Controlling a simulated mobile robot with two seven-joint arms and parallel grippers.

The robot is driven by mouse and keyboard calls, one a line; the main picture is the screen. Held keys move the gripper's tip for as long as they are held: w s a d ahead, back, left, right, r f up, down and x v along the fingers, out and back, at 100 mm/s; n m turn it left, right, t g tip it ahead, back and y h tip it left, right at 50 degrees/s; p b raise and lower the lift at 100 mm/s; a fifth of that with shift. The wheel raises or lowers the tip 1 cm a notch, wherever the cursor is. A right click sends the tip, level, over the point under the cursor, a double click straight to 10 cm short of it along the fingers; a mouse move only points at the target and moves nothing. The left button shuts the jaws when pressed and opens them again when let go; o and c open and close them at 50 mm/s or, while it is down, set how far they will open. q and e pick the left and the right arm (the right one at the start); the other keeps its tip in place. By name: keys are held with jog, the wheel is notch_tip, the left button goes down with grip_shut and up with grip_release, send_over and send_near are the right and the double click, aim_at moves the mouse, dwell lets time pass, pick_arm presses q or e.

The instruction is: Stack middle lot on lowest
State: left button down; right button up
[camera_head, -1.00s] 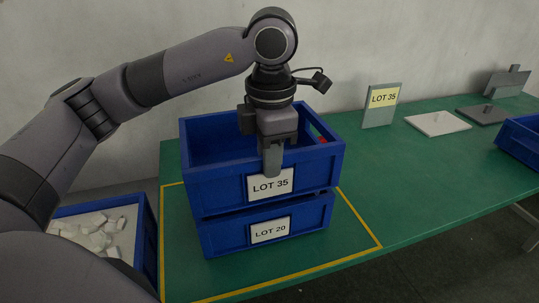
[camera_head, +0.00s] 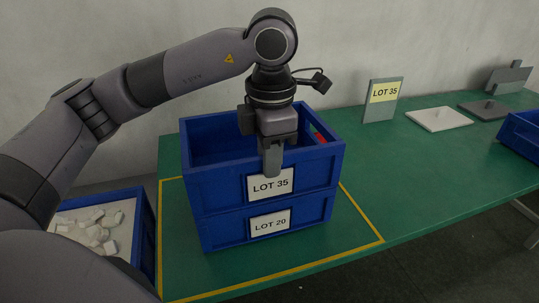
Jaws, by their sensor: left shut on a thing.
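The blue crate labelled LOT 35 (camera_head: 220,190) sits directly on top of the blue crate labelled LOT 20 (camera_head: 222,231), with no clear gap between them. Both stand on the green table inside the yellow outline. My left gripper (camera_head: 272,165) comes down from above and is shut on the front wall of the LOT 35 crate, just above its label. A small red thing (camera_head: 318,138) shows at the crate's right side. Most of the crate's inside floor is hidden. My right gripper is not in view.
A sign reading LOT 35 (camera_head: 382,100) stands behind on the green table (camera_head: 420,180). Light (camera_head: 438,119) and dark (camera_head: 487,109) flat plates lie to the right. Another blue crate (camera_head: 523,135) is at the right edge. A blue bin of white pieces (camera_head: 98,228) sits lower left.

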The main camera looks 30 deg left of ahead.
pick_arm(q)
jog(key=shift+f, duration=0.2)
jog(key=c, duration=1)
grip_release()
jog(key=shift+r, duration=0.1)
jog(key=shift+s+d+r+p, duration=0.1)
jog(key=shift+r+p, duration=1.15)
jog(key=shift+r, duration=0.6)
jog(key=shift+s+d+r+p, duration=0.1)
jog(key=shift+r+p, duration=1.15)
jog(key=shift+r, duration=0.6)
jog(key=shift+w, duration=0.1)
notch_tip(320, 180, up, 4)
jog(key=p, duration=0.3)
